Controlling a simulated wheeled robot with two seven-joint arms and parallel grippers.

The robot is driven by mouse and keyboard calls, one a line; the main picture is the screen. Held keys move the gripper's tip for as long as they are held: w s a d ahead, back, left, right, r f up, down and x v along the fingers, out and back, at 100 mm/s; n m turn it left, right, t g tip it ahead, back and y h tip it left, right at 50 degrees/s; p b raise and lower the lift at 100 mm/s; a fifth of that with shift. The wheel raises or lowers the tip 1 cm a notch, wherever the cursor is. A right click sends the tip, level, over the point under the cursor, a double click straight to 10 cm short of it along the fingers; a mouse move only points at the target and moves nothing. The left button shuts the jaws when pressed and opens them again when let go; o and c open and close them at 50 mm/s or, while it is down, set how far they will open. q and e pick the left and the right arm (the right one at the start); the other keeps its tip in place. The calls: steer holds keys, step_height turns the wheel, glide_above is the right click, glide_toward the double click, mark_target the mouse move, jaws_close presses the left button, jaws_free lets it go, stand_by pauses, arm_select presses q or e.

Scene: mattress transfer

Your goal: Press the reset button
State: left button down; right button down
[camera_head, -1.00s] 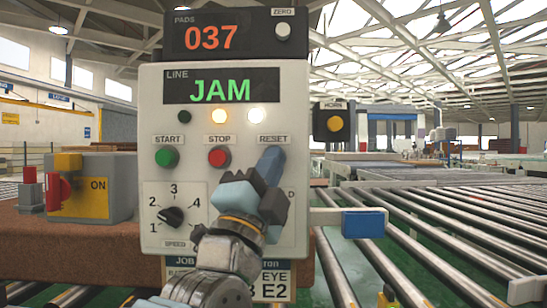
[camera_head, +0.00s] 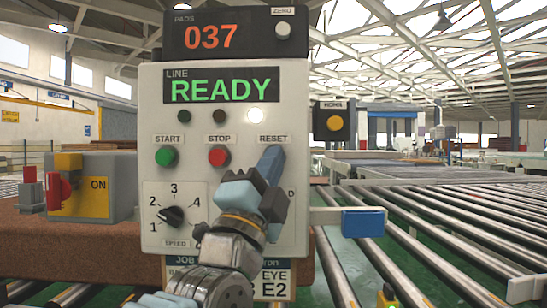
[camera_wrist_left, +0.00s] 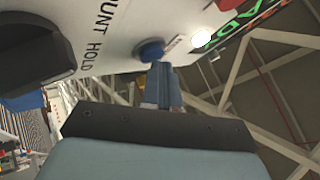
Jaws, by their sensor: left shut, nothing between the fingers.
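The white control panel (camera_head: 205,125) stands upright in front of me, its line display (camera_head: 222,91) reading READY in green. My left gripper (camera_head: 271,158) is shut and empty, its fingertips over the spot below the RESET label (camera_head: 273,139), hiding the reset button in the head view. In the left wrist view the blue reset button (camera_wrist_left: 150,50) shows just beyond the tips of the shut fingers (camera_wrist_left: 164,85). I cannot tell whether they touch it. My right gripper is not in view.
Beside RESET are the red STOP button (camera_head: 219,157) and green START button (camera_head: 166,157). The speed knob (camera_head: 172,215) is below. Roller conveyors (camera_head: 440,215) fill the right side.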

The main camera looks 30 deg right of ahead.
arm_select(q)
steer(key=shift+f, duration=0.1)
steer(key=shift+s+a+b, duration=0.35)
steer(key=shift+s+b, duration=0.1)
steer(key=shift+s, duration=0.1)
steer(key=shift+s+a+b, duration=0.3)
steer(key=shift+s+b, duration=0.1)
steer(key=shift+s, duration=0.1)
steer(key=s+a, duration=0.1)
steer(key=s+b, duration=0.1)
steer(key=s, duration=0.1)
steer(key=s+a+b, duration=0.1)
steer(key=shift+s+a, duration=0.15)
steer(key=shift+a, duration=0.15)
stand_by(0.6)
